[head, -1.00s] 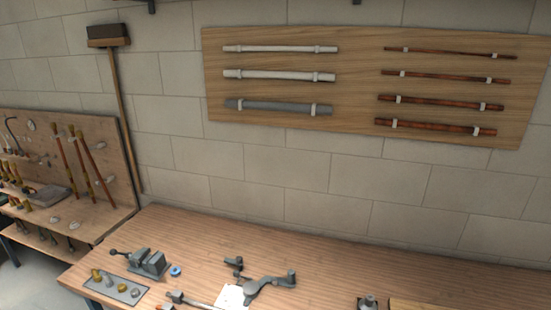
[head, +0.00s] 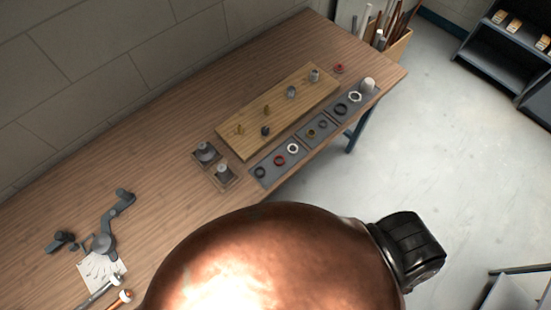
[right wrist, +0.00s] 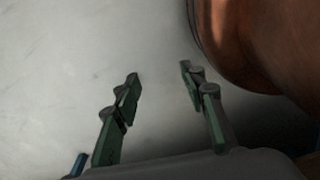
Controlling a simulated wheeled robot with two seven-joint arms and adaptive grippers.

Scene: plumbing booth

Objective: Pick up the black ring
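Small rings and fittings lie on grey trays along the bench's front edge in the head view. A black ring (head: 260,172) lies at the near left end of the left tray (head: 270,181). Another black ring (head: 341,109) lies on the right tray, next to a white ring. A smaller dark ring (head: 323,124) lies on the middle tray. My right gripper (right wrist: 160,76) shows in the right wrist view, with its green-sided fingers apart and nothing between them, over a plain pale surface. No ring shows in that view. My left gripper is in neither view.
A wooden board (head: 286,104) with upright fittings lies behind the trays. Two small square bases with metal parts (head: 205,152) stand left of it. A red ring (head: 338,69) lies beyond the board. A large copper-coloured surface covers the bottom middle. Open floor (head: 400,160) lies right of the bench.

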